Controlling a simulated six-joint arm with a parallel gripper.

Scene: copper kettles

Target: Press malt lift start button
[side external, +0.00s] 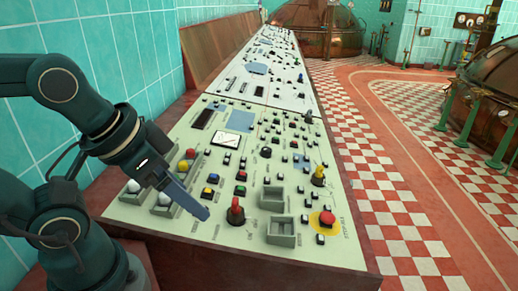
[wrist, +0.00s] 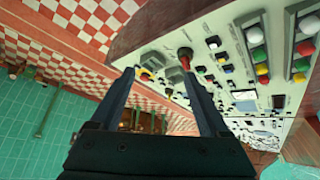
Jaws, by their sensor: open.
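The sloped cream control panel (side external: 285,150) carries many small buttons and knobs. Its labels are too small to read, so I cannot tell which one is the malt lift start button. My gripper (side external: 205,213) is near the panel's lower left, left of a red-topped knob (side external: 236,211). Whether it touches the panel is unclear. In the wrist view, my gripper (wrist: 158,73) is open, with nothing between its fingers.
A red mushroom button on a yellow disc (side external: 326,218) is at the lower right, with a yellow knob (side external: 318,175) above it. Raised grey square frames (side external: 281,230) stand on the panel. A tiled wall (side external: 120,60) is behind left; checkered floor (side external: 400,210) lies right.

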